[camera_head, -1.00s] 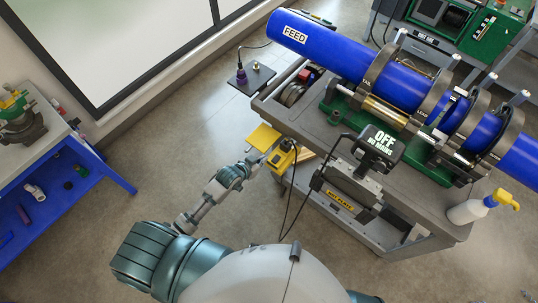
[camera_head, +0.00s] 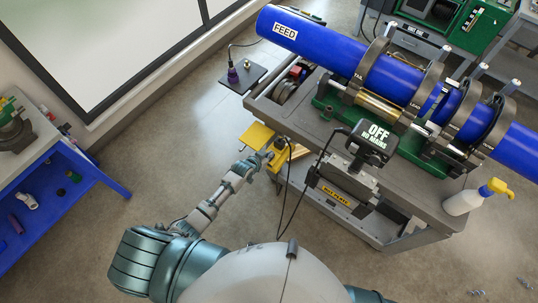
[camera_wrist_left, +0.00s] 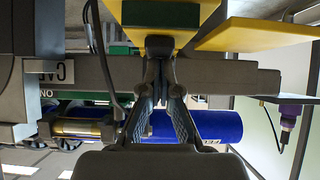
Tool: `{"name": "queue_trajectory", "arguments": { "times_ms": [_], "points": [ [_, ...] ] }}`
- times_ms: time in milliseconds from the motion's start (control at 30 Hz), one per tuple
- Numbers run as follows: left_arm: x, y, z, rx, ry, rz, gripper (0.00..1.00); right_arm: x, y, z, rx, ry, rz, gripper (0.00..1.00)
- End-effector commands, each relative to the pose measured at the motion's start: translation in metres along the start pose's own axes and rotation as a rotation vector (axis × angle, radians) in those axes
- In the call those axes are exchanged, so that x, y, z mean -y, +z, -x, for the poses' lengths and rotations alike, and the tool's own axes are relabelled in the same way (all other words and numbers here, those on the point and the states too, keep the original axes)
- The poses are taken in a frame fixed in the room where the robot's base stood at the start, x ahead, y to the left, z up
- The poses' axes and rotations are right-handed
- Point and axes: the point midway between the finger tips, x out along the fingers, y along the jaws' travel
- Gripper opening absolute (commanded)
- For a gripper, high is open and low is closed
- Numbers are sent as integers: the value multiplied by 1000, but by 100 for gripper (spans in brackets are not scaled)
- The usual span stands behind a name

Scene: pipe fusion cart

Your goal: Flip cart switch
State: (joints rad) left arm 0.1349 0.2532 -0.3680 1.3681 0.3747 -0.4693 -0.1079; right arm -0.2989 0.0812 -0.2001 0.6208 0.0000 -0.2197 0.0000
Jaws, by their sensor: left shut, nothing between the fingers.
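The cart (camera_head: 262,108) stands right of centre in the head view, with a yellow box (camera_head: 279,158) on its near left side. A black display (camera_head: 376,143) on the cart reads "OFF NO MAINS". My left gripper (camera_head: 262,155) is at the yellow box's left side. In the left wrist view its fingertips (camera_wrist_left: 160,66) meet with nothing between them, close to the yellow box (camera_wrist_left: 160,40) with its dark green face. I cannot tell whether they touch it. No switch lever is clearly visible; the fingers and box may hide it. My right gripper is out of view.
A yellow plate (camera_head: 257,136) juts out beside the box. Black cables hang near the cart's front. A blue pipe (camera_head: 310,38) lies in clamps on the cart. A spray bottle (camera_head: 462,203) stands at its right end. A blue bench (camera_head: 85,180) is at far left.

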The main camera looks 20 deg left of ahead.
Motion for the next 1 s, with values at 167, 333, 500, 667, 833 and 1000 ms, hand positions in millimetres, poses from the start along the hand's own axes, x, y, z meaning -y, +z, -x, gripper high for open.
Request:
{"name": "queue_trajectory", "arguments": {
  "times_ms": [167,333,500,667,833,1000],
  "points": [
    [0,0,0,1,0,0,0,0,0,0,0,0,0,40],
    [0,4,-9,2,0,-1,0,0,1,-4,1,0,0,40],
    [0,1,-14,6,0,0,0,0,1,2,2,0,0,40],
    [0,2,-14,8,1,1,0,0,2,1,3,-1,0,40],
    [-1,2,-16,10,1,1,0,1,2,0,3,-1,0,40],
    [-1,-3,-20,10,2,1,0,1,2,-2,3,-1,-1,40]
  ]
}}
